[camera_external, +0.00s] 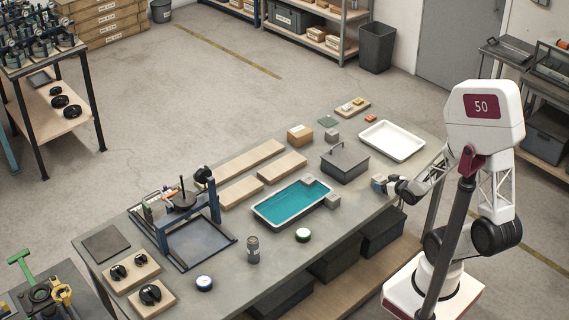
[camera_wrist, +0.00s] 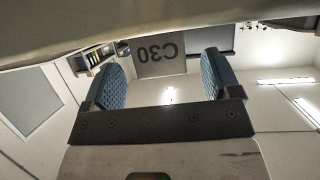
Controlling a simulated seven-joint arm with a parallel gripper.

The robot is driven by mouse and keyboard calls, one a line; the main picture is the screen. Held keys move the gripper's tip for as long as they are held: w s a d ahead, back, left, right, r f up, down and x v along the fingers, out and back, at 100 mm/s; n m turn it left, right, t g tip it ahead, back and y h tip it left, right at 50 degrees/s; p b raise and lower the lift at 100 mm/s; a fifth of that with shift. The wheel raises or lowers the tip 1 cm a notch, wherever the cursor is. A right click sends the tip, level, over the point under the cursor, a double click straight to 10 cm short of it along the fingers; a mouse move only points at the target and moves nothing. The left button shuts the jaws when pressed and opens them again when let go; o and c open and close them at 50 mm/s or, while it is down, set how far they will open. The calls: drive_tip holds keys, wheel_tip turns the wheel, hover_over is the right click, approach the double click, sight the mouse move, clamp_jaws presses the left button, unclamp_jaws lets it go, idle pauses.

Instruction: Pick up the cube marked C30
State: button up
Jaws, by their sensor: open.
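Another grey cube (camera_external: 331,135) stands farther back. Their markings are too small to read there.
The teal-lined tray (camera_external: 259,213) lies left of my gripper. A dark lidded box (camera_external: 345,163) with a handle stands just behind left, and a white tray (camera_external: 412,151) behind.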

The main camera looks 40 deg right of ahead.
sight(382, 180)
drive_tip(key=shift+x, duration=1.3)
drive_tip(key=c, duration=1.3)
drive_tip(key=shift+o, duration=0.2)
drive_tip(key=shift+r, duration=0.15)
drive_tip(key=shift+r, duration=4.9)
